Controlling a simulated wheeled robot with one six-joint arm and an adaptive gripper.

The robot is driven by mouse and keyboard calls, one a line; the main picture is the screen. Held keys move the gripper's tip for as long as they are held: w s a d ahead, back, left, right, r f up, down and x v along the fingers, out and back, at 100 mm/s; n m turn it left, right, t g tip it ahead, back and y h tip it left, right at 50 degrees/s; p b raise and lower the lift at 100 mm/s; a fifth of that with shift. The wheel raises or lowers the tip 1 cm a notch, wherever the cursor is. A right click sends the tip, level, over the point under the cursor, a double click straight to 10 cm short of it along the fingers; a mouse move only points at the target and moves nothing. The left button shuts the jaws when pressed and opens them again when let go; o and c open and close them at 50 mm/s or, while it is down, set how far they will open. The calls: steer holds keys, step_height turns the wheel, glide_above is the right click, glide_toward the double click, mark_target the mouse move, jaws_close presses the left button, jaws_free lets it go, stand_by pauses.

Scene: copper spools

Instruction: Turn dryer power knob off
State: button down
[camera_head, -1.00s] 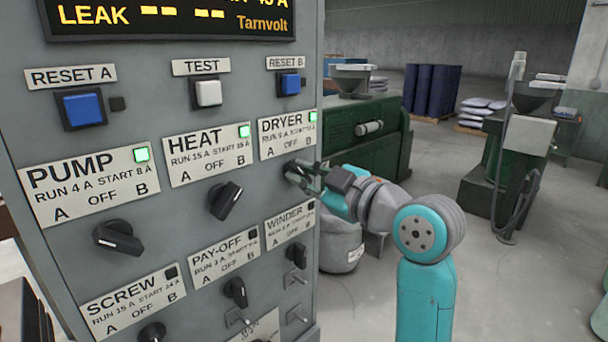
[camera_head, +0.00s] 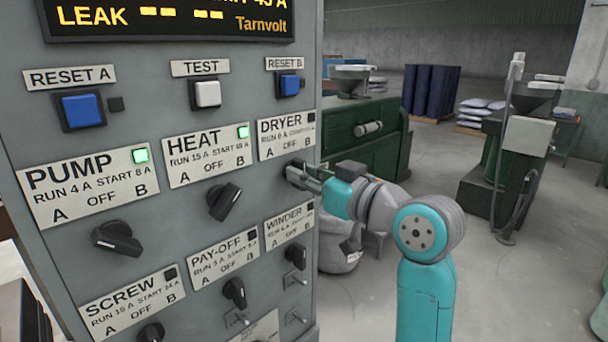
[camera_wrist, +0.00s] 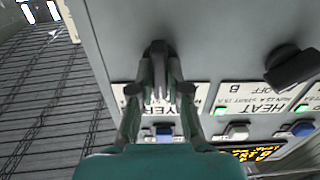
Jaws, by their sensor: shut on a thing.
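The dryer label (camera_head: 286,136) is at the upper right of the grey control panel (camera_head: 150,205), and its small lamp (camera_head: 311,117) is dark. The dryer knob sits below that label, mostly hidden in the head view by my gripper (camera_head: 304,174). In the wrist view the dark dryer knob (camera_wrist: 158,48) stands between the fingertips of my gripper (camera_wrist: 158,75), which is shut on it. From the wrist view the knob's grip looks roughly upright in line with the fingers.
The heat knob (camera_head: 224,202) is to the left, with its lamp (camera_head: 243,132) lit green. The pump knob (camera_head: 118,238) is further left, its lamp (camera_head: 141,155) also green. The winder knob (camera_head: 296,256) is just below my gripper. Open floor lies right of the panel.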

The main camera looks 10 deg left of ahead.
stand_by(0.5)
steer(key=c, duration=1.1)
jaws_free()
steer(key=shift+c, duration=0.2)
steer(key=v, duration=1.2)
